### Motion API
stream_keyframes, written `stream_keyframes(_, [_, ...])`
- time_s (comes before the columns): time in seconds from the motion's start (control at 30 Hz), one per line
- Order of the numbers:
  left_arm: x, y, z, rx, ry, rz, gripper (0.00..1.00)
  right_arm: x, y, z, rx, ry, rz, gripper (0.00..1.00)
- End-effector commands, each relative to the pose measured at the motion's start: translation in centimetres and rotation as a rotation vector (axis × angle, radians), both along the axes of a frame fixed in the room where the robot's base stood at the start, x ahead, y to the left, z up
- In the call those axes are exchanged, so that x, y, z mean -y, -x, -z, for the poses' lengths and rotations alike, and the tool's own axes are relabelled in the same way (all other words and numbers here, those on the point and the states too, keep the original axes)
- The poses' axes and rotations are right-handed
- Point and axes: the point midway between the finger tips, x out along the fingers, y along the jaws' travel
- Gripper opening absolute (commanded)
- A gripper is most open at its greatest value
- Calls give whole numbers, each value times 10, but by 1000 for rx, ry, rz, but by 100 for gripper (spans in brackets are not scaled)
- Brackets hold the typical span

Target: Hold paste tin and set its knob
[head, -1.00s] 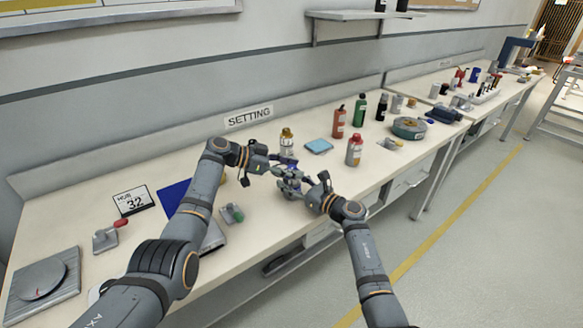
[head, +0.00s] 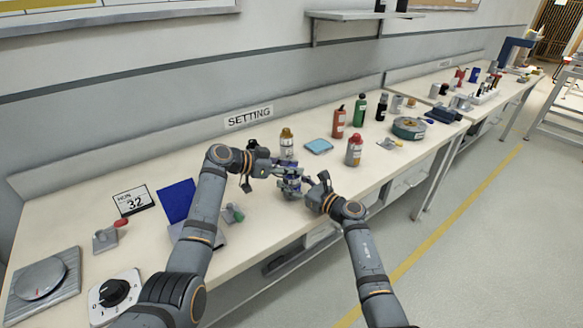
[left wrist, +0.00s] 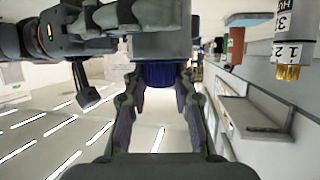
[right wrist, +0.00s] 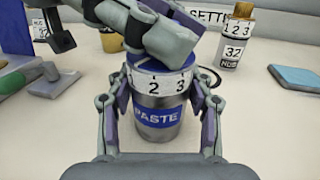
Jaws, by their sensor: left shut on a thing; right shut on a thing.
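The paste tin (right wrist: 158,117) is a silver can with a blue PASTE band and a pale collar marked 1, 2, 3. It stands upright in the right wrist view. My right gripper (right wrist: 159,100) is shut on its body from both sides. Its blue knob (left wrist: 160,74) is between the fingers of my left gripper (left wrist: 160,88), which is shut on it. In the head view the left gripper (head: 289,174) is above the tin (head: 293,190), and the right gripper (head: 308,190) is at its side.
A gold-capped bottle (head: 287,141) marked 32 and a blue pad (head: 319,147) stand behind. A card reading 32 (head: 134,201) and a black-knobbed dial (head: 114,292) are at left. The bench front (head: 262,235) is partly clear.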

Motion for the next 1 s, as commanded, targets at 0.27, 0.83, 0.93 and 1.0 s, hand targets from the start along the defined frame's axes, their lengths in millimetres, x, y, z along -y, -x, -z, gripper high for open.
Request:
stream_keyframes(0.27, [0,1,2,-1,0,-192,0,-2,1,-1,1,-2,-6,16])
stream_keyframes(0.83, [-1,0,2,-2,1,-362,0,-2,1,-1,2,-4,-7,16])
stream_keyframes(0.93, [-1,0,2,-1,1,-363,0,-2,1,-1,1,-4,-6,16])
stream_keyframes(1.0, [-1,0,2,-1,1,-363,0,-2,1,-1,1,-4,-6,16])
